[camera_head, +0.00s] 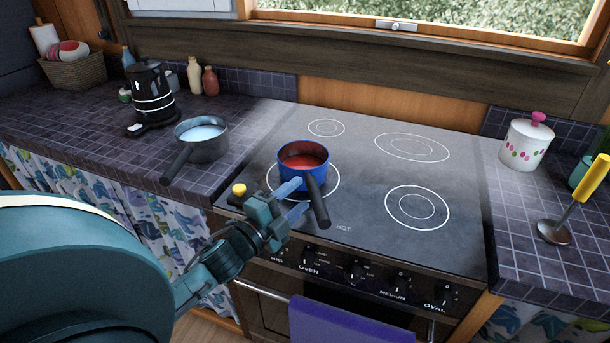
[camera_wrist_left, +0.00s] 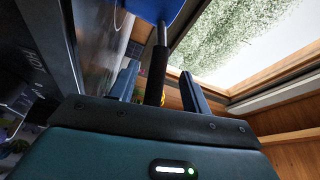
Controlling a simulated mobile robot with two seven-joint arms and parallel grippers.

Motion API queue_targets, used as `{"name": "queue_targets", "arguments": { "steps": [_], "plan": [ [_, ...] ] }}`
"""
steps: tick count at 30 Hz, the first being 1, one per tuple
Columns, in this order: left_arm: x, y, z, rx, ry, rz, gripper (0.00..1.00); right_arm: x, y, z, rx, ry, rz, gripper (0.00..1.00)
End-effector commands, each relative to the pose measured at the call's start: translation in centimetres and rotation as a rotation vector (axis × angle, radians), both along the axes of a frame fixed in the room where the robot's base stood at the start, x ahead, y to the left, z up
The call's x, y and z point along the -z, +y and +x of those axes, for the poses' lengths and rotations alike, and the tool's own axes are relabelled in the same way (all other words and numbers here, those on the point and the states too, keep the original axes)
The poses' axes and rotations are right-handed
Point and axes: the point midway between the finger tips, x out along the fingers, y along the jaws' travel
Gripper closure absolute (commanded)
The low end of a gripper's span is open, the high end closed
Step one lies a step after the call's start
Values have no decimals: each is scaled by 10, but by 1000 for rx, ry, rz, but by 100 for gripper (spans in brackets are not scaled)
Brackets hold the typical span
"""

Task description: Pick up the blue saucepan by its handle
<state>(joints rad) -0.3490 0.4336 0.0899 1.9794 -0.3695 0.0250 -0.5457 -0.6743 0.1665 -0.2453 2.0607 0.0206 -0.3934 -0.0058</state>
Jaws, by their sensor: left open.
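The blue saucepan (camera_head: 291,174) with a red inside stands on the front left ring of the cooktop (camera_head: 365,215). Its black handle (camera_head: 319,204) points toward the front edge. My left gripper (camera_head: 299,196) is open at the handle, with its fingers reaching in from the left. In the left wrist view the handle (camera_wrist_left: 157,74) lies between the two open fingers (camera_wrist_left: 160,88), and part of the blue pan (camera_wrist_left: 155,8) shows above. I cannot tell whether either finger touches the handle. My right gripper is not in view.
A grey saucepan (camera_head: 208,149) and a black kettle (camera_head: 150,90) stand on the left counter. A yellow-handled utensil (camera_head: 592,178) and a white canister (camera_head: 525,145) are on the right counter. The other rings are clear. A purple towel (camera_head: 345,322) hangs on the oven.

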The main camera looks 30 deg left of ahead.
Motion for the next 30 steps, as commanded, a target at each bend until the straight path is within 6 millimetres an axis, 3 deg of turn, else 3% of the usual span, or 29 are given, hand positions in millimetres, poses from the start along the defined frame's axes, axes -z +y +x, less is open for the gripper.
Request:
{"name": "queue_targets", "arguments": {
  "steps": [12,21,30],
  "plan": [
    [-5,-11,48,0,-1,0,52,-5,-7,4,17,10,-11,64],
    [-4,-12,52,0,1,-1,52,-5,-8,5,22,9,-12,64],
    [-4,-12,51,0,1,-1,77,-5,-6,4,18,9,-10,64]
  ]
}}
